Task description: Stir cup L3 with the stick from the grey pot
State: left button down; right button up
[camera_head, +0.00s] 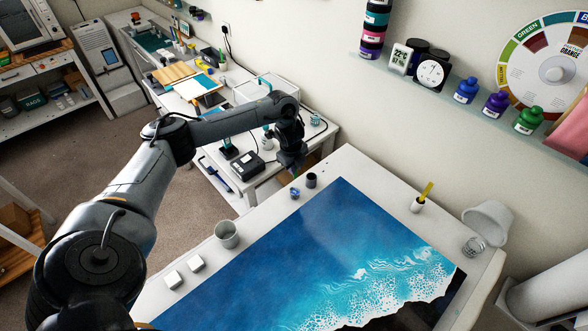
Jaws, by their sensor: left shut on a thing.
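My left gripper (290,164) hangs pointing down over the back left edge of the worktable. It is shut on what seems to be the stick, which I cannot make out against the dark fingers. A small clear cup with blue in it (295,193) stands just below the gripper on the table. A small dark grey pot (312,180) stands right beside that cup. No stick shows above its rim. I cannot read a label on any cup, so I cannot tell which is L3. My right gripper is not in view.
A blue and white resin panel (345,255) covers the middle of the table. A larger grey cup (227,235) and two white blocks (185,271) stand at left. A white pot with a yellow-handled tool (417,205) and a clear cup (473,246) stand at right.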

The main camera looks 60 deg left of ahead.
pick_arm(q)
jog(key=shift+f, duration=0.3)
jog(key=shift+s+d+f+b, duration=0.1)
jog(key=shift+s+f+b, duration=0.05)
jog(key=shift+f+b, duration=1.65)
jog(key=shift+s+d+f+b, duration=0.1)
jog(key=shift+f+b, duration=1.15)
jog(key=shift+f, duration=1.05)
jog(key=shift+b+x, duration=0.55)
jog(key=shift+x, duration=0.45)
jog(key=shift+r, duration=0.1)
